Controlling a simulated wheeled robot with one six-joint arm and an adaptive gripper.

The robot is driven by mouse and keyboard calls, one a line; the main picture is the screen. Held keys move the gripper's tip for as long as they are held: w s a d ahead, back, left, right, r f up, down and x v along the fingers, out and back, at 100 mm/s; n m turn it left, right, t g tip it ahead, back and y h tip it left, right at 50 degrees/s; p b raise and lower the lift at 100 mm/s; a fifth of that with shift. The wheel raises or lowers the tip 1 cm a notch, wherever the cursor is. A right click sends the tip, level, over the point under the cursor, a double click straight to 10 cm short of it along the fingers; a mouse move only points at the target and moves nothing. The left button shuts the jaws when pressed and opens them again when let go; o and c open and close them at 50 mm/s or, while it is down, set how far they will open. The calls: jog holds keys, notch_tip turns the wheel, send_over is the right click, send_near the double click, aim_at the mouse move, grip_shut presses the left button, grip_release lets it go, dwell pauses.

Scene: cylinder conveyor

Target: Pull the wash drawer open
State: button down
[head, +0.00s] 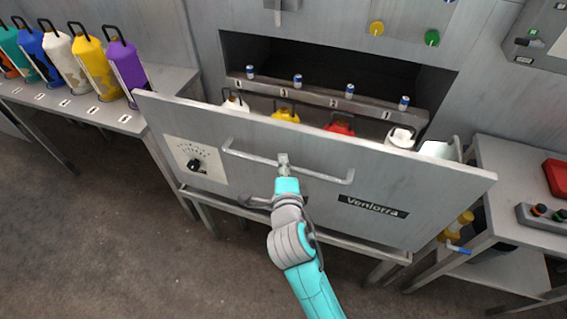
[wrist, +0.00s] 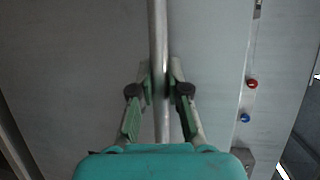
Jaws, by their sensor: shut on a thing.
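The wash drawer (head: 300,188) is a wide grey metal front with a dial plate, a "Ventorra" label and a long bar handle (head: 325,177). It stands pulled out from the cabinet, with cylinders showing behind its front. My gripper (head: 283,165) is at the middle of the bar in the head view. In the wrist view the fingers of my gripper (wrist: 160,85) are closed on either side of the handle bar (wrist: 158,35). The drawer's inside is partly hidden behind its front.
Several coloured cylinders (head: 127,66) stand on a side table at the left. A table (head: 500,185) with a red item (head: 556,177) stands at the right. Yellow (head: 376,28) and green (head: 432,38) buttons are on the cabinet. Grey floor (head: 90,240) lies open at the front left.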

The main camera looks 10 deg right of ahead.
jog(key=c, duration=1.1)
grip_release()
jog(key=shift+c, duration=0.2)
jog(key=s+a+r, duration=0.1)
jog(key=s+r, duration=0.1)
jog(key=s, duration=0.9)
jog(key=shift+s, duration=0.35)
jog(key=s+d+f+n+g+y, duration=0.1)
jog(key=s+d+f+n+y, duration=0.1)
jog(key=s+d+f+n, duration=0.35)
jog(key=s+d+f+n+g+y, duration=0.1)
jog(key=s+d+f+n, duration=0.1)
jog(key=s+f+n, duration=0.45)
jog(key=s+d+r+n, duration=0.1)
jog(key=s+n, duration=0.1)
jog(key=s, duration=0.4)
jog(key=s+d+r+n+h, duration=0.1)
jog(key=s+r+n, duration=0.1)
jog(key=s, duration=0.4)
jog(key=s+d+r+n, duration=0.1)
jog(key=s+d+n, duration=0.1)
jog(key=s+n, duration=0.2)
jog(key=s, duration=0.3)
jog(key=shift+r+t+h, duration=0.3)
jog(key=shift+t, duration=0.1)
